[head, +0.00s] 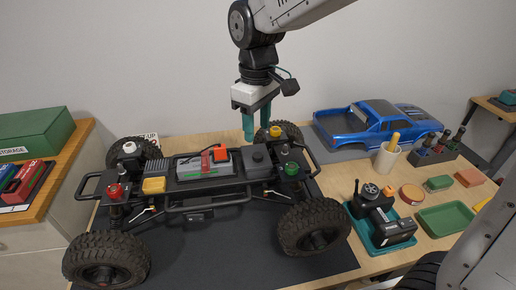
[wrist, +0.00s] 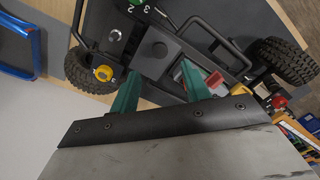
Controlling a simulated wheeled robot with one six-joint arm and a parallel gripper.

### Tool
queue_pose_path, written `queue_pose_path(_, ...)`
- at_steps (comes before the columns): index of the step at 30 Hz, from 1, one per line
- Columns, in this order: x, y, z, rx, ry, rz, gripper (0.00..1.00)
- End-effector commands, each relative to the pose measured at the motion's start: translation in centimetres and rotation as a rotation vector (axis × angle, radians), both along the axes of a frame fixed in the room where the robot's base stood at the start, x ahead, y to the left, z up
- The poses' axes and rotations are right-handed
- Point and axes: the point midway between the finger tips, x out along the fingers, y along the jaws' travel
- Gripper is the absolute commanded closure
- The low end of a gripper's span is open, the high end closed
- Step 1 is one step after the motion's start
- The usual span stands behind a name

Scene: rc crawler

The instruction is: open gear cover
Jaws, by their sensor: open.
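The RC crawler chassis (head: 205,196) stands on a dark mat on the workbench, with its body shell off.
A grey-and-red pack (head: 206,163) lies beside the cover, and a green cap (head: 291,169) and yellow cap (head: 275,132) flank it. A blue body shell (head: 375,124), teal tray with transmitter (head: 383,228) and cup (head: 387,160) stand right. The mat's front (head: 225,250) is bare.

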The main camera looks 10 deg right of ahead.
Motion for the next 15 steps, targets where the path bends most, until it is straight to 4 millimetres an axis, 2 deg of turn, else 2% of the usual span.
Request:
queue_pose_path(9,-0.1,-0.1,-4.9,-0.001,0.004,-0.001,0.53)
queue_pose_path(15,0.0,-0.1,-7.0,0.0,0.001,-0.002,0.53)
